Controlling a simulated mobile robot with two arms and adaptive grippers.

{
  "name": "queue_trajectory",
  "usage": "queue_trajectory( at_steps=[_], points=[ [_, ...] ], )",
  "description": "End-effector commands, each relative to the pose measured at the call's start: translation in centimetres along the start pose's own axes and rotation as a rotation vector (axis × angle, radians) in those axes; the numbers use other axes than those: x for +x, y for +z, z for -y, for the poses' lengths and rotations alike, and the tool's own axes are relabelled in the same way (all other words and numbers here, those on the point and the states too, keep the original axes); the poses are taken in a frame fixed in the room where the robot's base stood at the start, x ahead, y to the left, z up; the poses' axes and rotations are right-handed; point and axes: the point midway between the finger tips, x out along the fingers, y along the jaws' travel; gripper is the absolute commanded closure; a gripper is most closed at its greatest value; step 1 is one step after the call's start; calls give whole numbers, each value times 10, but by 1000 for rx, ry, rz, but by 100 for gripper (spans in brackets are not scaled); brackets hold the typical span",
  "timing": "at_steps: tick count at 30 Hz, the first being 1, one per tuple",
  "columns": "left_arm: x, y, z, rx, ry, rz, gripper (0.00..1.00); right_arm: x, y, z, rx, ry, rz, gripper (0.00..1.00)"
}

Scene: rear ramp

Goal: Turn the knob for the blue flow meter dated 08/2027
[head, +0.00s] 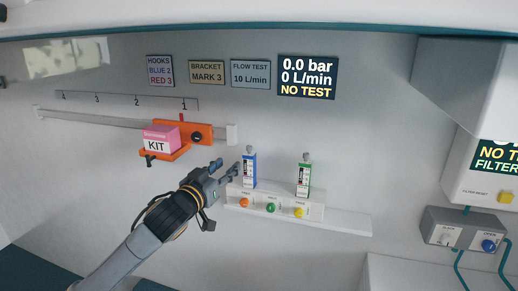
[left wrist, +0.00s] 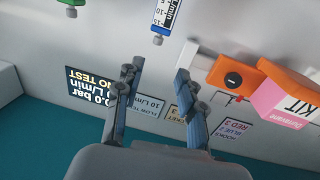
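A slim flow meter with blue ends (head: 249,172) stands at the left of a white base (head: 318,213) on the wall shelf. A small grey knob (head: 249,149) tops it. Its blue end and knob also show at the top of the left wrist view (left wrist: 157,40). A similar green flow meter (head: 303,178) stands to its right, with a grey knob (head: 306,156). Dates are too small to read. My left gripper (head: 228,168) is just left of the blue meter. In the left wrist view its fingers (left wrist: 160,70) are apart and empty, short of the knob. My right gripper is out of view.
Orange (head: 244,202), green (head: 270,207) and yellow (head: 298,212) round parts sit on the base's front. An orange bracket (head: 180,152) with a pink KIT box (head: 160,139) hangs on a rail, left of my gripper. The display (head: 306,77) reads 0.0 bar, 0 L/min, NO TEST.

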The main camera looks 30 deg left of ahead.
Motion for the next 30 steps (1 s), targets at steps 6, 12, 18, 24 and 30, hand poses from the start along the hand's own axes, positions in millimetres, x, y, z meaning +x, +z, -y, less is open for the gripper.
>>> queue_trajectory(
  at_steps=[6, 12, 18, 24, 30],
  points=[
    [20, -6, -1, -1, 0, -5, 61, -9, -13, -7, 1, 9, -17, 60],
    [57, -7, -1, -1, 0, -5, 61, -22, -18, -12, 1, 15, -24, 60],
    [93, -7, -1, -1, 0, -4, 61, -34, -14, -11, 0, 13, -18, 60],
    [120, -5, -1, -1, 1, -4, 61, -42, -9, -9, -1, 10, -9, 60],
    [134, -3, -1, 1, 1, -3, 61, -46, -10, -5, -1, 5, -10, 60]
  ],
)
